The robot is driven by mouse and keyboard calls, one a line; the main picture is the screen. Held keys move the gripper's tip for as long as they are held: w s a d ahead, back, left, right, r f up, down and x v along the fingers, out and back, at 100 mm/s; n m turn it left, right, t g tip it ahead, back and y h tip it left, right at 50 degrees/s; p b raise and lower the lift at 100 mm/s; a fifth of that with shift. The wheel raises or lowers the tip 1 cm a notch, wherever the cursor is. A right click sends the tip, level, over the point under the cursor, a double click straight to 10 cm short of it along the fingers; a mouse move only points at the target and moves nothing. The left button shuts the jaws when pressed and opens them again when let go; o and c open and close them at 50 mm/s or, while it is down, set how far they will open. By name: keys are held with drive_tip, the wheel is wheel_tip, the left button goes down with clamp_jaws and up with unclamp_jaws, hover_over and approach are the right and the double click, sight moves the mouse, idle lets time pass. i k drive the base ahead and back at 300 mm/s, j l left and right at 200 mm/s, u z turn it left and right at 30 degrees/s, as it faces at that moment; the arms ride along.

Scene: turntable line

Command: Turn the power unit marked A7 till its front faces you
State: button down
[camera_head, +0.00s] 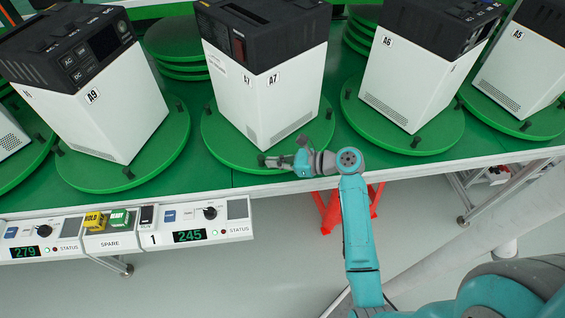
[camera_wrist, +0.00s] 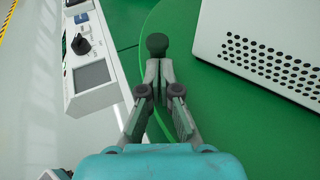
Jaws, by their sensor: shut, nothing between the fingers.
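The power unit marked A7 (camera_head: 290,95), a white box with a black top, stands on a round green turntable (camera_head: 215,130). One vertical edge points toward me, with A7 labels on the faces either side of it and vents low down. A dark recessed panel shows at the upper left of its black top. My gripper (camera_head: 270,161) is shut and empty at the turntable's near rim. In the wrist view, the closed fingertips (camera_wrist: 158,68) are right by a dark peg (camera_wrist: 157,44) on the turntable; whether they touch is unclear. The unit's vented white side (camera_wrist: 270,50) is to the right.
Units A9 (camera_head: 105,110), A6 (camera_head: 405,85) and A5 (camera_head: 515,80) stand on neighbouring turntables. A control panel (camera_head: 130,234) with knobs, buttons and displays runs along the table's front edge at left; it also shows in the wrist view (camera_wrist: 92,60).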

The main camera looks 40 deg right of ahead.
sight(225, 142)
drive_tip(key=i+j, duration=0.1)
drive_tip(key=j+z, duration=0.35)
drive_tip(key=j, duration=0.7)
drive_tip(key=k+j, duration=0.1)
